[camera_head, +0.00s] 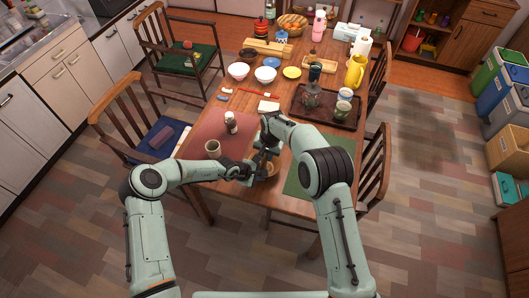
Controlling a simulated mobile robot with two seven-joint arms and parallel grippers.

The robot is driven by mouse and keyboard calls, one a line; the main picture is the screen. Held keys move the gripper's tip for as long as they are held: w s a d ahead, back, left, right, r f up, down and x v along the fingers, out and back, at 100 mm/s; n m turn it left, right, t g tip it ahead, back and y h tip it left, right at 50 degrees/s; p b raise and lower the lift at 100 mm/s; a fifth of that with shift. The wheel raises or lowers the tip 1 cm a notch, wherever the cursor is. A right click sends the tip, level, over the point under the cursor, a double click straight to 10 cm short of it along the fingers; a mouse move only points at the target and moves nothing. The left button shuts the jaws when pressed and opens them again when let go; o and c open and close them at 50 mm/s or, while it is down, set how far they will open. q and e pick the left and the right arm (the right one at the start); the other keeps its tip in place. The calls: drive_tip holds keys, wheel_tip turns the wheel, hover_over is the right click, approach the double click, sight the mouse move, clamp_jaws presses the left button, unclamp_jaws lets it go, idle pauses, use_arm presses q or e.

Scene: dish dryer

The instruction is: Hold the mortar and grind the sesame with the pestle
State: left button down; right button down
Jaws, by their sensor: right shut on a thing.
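The mortar (270,171), a small brown bowl, stands near the front edge of the wooden table, partly hidden by my grippers. My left gripper (249,175) is at the mortar's left side; its fingers are too small and covered to tell whether they are closed on the rim. My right gripper (264,155) points down just above the mortar and is shut on the pestle, which is mostly hidden by the fingers. I cannot tell whether the pestle touches the bowl's inside. The sesame cannot be seen.
A dark tray (298,111) with a glass pot and cups lies behind right. The green placemat (300,178) is bare where visible. Bowls stand farther back.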

drive_tip(key=shift+w+d+r, duration=0.1)
drive_tip(key=shift+w+d, duration=0.15)
drive_tip(key=shift+w, duration=0.6)
drive_tip(key=shift+w+d+r, duration=0.1)
drive_tip(key=shift+w+d, duration=0.15)
drive_tip(key=shift+w, duration=0.55)
